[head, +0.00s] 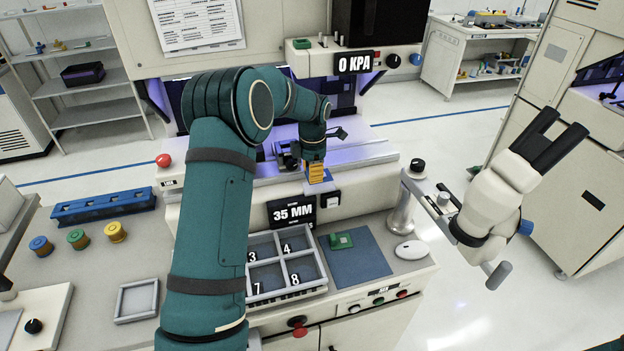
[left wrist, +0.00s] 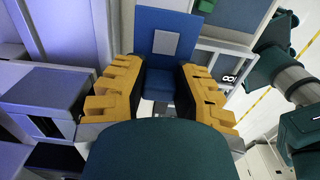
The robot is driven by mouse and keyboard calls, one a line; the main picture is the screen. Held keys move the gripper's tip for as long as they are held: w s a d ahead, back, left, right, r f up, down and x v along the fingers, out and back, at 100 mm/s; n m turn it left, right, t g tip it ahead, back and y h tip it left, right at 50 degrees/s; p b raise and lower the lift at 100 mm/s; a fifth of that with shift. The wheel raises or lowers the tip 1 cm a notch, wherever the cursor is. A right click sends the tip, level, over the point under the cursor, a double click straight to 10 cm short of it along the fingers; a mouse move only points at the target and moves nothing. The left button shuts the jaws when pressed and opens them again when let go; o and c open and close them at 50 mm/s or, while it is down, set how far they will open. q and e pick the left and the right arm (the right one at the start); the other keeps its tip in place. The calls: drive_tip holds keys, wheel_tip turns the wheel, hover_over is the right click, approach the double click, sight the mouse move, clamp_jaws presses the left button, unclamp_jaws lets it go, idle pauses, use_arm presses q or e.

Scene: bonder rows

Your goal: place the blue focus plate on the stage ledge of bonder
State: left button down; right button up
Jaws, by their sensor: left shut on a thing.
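My left gripper (head: 318,178), with yellow fingers, reaches over the front of the bonder (head: 225,205), just above the 35 MM display. It is shut on the blue focus plate (left wrist: 165,25), which shows between the yellow fingers (left wrist: 158,95) in the left wrist view and has a grey square on its face. In the head view only a little blue shows below the fingers. The bonder's lit stage ledge (head: 365,152) lies beside and behind the gripper. Contact between plate and bonder cannot be told. My right gripper is not in view.
Below the display are a numbered tray (head: 287,297), a blue mat (head: 362,268) with a green piece, and a white mouse (head: 409,250). A microscope head (head: 500,195) on a post stands right.

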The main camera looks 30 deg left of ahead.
sight(312, 187)
use_arm(q)
drive_tip(key=shift+w+a, duration=0.2)
drive_tip(key=shift+a, duration=0.05)
wheel_tip(312, 187, down, 4)
drive_tip(key=shift+r, duration=0.25)
drive_tip(key=shift+f, duration=0.1)
drive_tip(key=c, duration=1.1)
unclamp_jaws()
